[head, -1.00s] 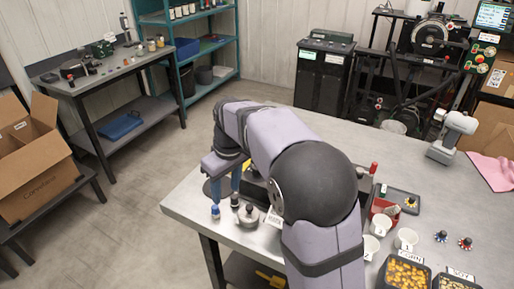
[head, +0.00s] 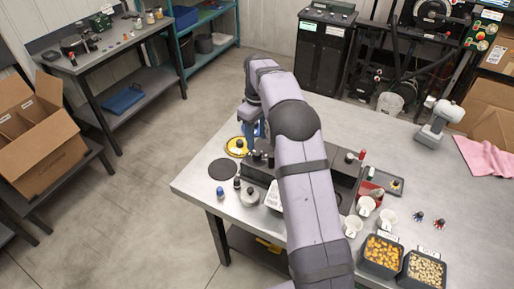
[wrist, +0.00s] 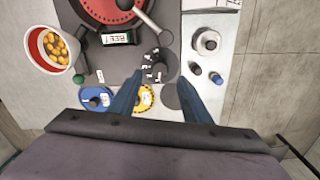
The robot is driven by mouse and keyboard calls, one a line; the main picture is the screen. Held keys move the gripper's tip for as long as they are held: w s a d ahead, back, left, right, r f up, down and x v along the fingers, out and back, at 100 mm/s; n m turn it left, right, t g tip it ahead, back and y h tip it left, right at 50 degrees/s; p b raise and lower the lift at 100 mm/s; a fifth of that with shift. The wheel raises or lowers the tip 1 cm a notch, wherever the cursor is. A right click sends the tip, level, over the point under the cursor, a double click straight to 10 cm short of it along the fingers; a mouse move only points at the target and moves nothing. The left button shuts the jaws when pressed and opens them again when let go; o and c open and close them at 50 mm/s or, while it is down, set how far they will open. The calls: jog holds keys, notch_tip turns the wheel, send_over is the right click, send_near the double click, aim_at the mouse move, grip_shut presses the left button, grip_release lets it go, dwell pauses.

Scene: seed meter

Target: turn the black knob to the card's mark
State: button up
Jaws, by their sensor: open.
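The black knob (wrist: 154,67) appears in the wrist view as a small dark shape with white marks around it, on the dark base of the seed meter (wrist: 118,66). Its pointer direction is too small to read. My gripper (wrist: 160,80) is open, with its blue fingers apart on either side, a little below the knob in the picture. Contact cannot be told. In the head view my gripper (head: 256,129) is mostly behind my arm. The white card (head: 274,196) stands in front of the meter; a printed white card edge (wrist: 211,5) shows in the wrist view. Its mark is not readable.
A yellow disc (wrist: 147,97), a blue disc (wrist: 95,98) and a dark disc (head: 222,169) lie near the meter. A grey lidded pot (head: 250,197) and small bottles stand by the table's left edge. Cups and seed trays (head: 382,256) are at the right front.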

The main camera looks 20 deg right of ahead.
aim_at(257, 153)
jog(key=shift+f+p, duration=1.1)
jog(key=shift+f, duration=2)
jog(key=c, duration=1)
